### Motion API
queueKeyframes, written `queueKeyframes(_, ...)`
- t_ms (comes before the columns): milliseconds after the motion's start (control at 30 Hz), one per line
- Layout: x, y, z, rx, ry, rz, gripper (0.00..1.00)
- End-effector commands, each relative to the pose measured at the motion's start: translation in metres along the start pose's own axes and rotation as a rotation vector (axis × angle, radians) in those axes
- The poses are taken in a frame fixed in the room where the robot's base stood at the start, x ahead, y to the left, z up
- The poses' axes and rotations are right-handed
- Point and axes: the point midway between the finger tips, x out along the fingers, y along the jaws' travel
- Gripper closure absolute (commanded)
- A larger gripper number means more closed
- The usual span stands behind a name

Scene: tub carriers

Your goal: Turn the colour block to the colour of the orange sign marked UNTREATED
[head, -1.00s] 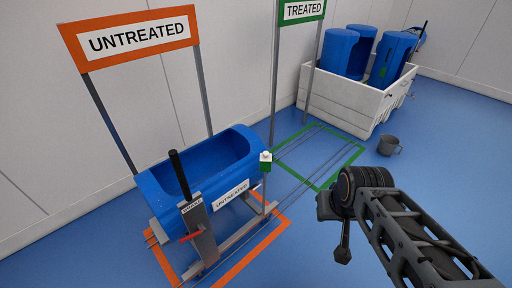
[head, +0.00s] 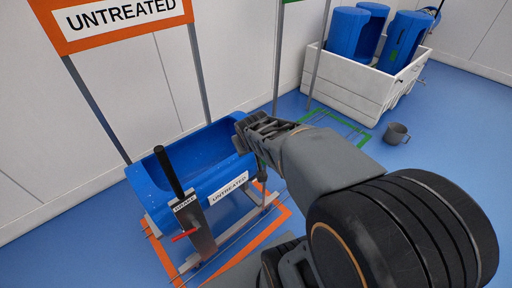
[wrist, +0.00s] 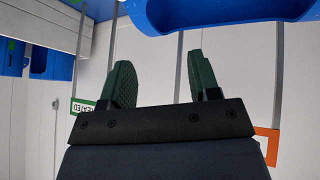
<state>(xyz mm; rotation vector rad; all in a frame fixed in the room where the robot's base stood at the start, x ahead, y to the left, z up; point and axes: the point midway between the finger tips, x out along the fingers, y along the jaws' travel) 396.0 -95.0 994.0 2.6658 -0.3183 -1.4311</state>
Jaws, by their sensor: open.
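The orange sign marked UNTREATED (head: 125,14) stands on two posts behind the blue tub (head: 190,170); part of it shows upside down in the wrist view (wrist: 268,145). The tub rests on a carrier inside an orange floor outline. The colour block, at the top of the carrier's right-hand post, is hidden behind my gripper and arm in the head view, and I cannot make it out in the wrist view. My gripper (head: 248,132) is at the tub's right end, near that post. In the wrist view its two dark green fingers (wrist: 160,78) are apart, with nothing seen between them.
A black brake lever (head: 168,172) with a red catch (head: 184,236) rises at the tub's front left. A green floor outline (head: 345,128) lies beyond.

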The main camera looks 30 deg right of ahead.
Motion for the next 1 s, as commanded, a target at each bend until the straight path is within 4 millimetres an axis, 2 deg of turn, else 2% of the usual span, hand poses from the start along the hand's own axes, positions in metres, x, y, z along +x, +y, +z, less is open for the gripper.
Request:
queueKeyframes(33,0.037,0.022,-0.003,-0.001,0.052,0.044,0.44)
queueKeyframes(100,0.076,0.051,-0.015,-0.028,0.160,0.082,0.44)
queueKeyframes(200,0.127,0.086,-0.021,-0.072,0.313,0.088,0.44)
queueKeyframes(267,0.155,0.101,-0.017,-0.096,0.400,0.063,0.44)
queueKeyframes(300,0.171,0.110,-0.011,-0.107,0.454,0.038,0.44)
queueKeyframes(400,0.204,0.126,0.010,-0.115,0.585,-0.045,0.44)
queueKeyframes(533,0.229,0.138,0.045,-0.090,0.734,-0.165,0.44)
queueKeyframes(733,0.239,0.145,0.090,-0.025,0.902,-0.309,0.44)
queueKeyframes(867,0.239,0.146,0.104,0.003,0.962,-0.360,0.44)
queueKeyframes(1000,0.243,0.143,0.102,0.014,0.989,-0.383,0.44)
